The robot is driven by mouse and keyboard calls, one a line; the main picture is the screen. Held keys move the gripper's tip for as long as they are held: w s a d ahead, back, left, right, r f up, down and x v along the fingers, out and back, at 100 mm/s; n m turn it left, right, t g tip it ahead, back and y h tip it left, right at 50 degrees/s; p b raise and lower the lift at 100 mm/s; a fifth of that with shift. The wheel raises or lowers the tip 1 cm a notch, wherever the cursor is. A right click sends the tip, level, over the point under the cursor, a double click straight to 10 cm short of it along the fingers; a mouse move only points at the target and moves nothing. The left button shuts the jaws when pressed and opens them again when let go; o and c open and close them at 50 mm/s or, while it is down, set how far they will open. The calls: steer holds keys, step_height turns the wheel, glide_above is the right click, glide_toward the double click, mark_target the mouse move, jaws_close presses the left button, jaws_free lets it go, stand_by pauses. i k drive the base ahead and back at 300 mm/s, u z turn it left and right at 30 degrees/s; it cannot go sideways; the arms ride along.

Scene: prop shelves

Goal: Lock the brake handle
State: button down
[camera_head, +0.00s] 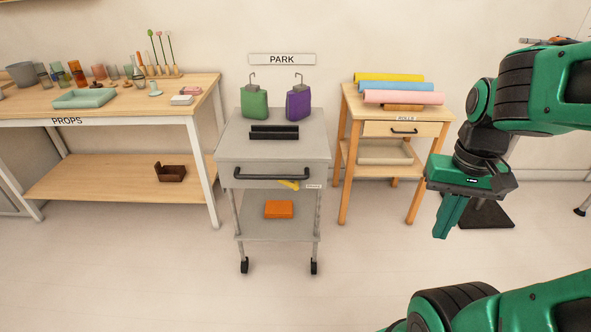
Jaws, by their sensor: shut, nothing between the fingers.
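The brake handle (289,185) is a small yellow lever on the front of the grey cart (232,203), under the black push bar. It slants down to the right. A small white label (313,185) sits to its right; its text is too small to read. My gripper (441,234) is at the right of the head view, green, with its fingers pointing down. It is shut and empty, well to the right of the brake handle and apart from it.
The cart carries a green bottle (254,103), a purple bottle (298,103) and a black holder (274,132); an orange box (278,209) lies on its lower shelf. A PROPS table (120,113) stands left, a ROLLS table (353,112) right. The floor before the cart is clear.

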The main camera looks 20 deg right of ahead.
mark_target(294, 185)
steer(key=z, duration=0.05)
steer(key=i, duration=1)
steer(key=u, duration=0.05)
